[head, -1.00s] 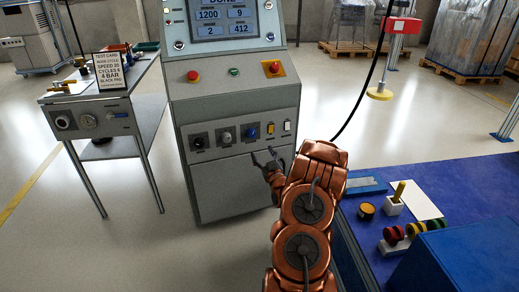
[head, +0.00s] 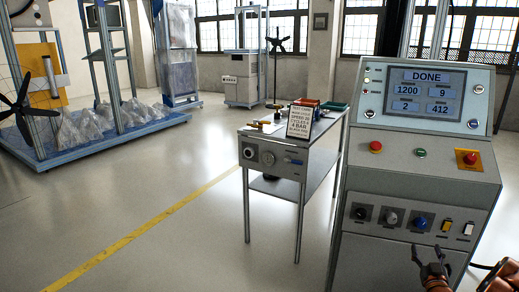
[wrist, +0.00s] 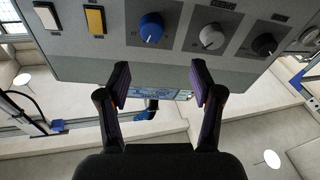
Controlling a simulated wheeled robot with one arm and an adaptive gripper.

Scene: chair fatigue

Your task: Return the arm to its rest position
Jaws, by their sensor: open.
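My gripper (head: 432,260) shows at the lower right of the head view, in front of the lower front of the grey control console (head: 405,270). Its two dark fingers are apart with nothing between them. In the wrist view my gripper (wrist: 160,82) is also open and empty, near the console's knob panel (wrist: 175,65). The blue knob (wrist: 151,27) lies just beyond the fingers and does not look touched.
The console screen (head: 424,91) reads DONE. A grey side table (head: 270,165) with a test card (head: 299,121) stands left of the console. A blue-framed platform (head: 90,150) with wrapped items is at the far left. Open floor with a yellow line (head: 140,232) lies between.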

